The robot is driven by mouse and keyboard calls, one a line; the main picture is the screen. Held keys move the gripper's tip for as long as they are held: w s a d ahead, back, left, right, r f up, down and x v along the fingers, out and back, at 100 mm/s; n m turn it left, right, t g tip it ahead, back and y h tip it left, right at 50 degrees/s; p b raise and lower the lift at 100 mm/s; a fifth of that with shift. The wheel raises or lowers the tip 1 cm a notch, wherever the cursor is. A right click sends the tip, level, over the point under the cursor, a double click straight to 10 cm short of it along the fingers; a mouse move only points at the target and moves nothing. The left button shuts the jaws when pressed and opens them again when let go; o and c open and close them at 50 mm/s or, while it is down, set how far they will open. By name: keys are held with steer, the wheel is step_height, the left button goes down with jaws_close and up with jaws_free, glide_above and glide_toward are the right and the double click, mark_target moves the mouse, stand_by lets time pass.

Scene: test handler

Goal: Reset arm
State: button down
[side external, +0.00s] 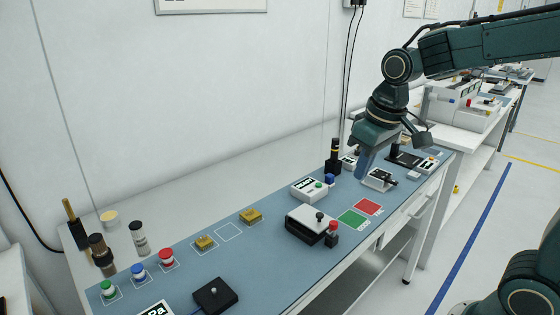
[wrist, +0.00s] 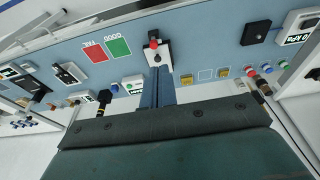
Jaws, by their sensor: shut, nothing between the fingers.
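My gripper (side external: 362,174) hangs over the right part of the blue mat (side external: 265,262), with its blue-grey fingers pointing down, shut and empty. In the wrist view my gripper (wrist: 161,80) has its fingers together, below the white device with a red knob (wrist: 157,50). I cannot tell how high the fingertips are above the mat. My arm reaches in from the upper right in the side external view.
Red and green squares (side external: 353,218) lie beside the black-and-white device (side external: 312,224). Two yellow blocks (side external: 251,215) sit farther left. Green, blue and red buttons (side external: 138,271) line the left end. A dark upright post (side external: 335,156) stands left of my gripper.

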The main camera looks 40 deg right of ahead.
steer(key=s+a+r+t, duration=0.1)
steer(key=s+t, duration=0.2)
steer(key=s, duration=1.1)
steer(key=shift+s+a, duration=0.2)
steer(key=shift+a, duration=0.1)
steer(key=shift+w+r, duration=0.2)
steer(key=w+d+g, duration=0.2)
steer(key=w+g, duration=0.1)
steer(key=w, duration=1)
steer(key=w+d+f+g, duration=0.2)
steer(key=w+f, duration=0.8)
steer(key=w, duration=0.2)
steer(key=shift+w+g, duration=0.15)
steer(key=shift+g, duration=0.15)
steer(key=shift+f, duration=0.15)
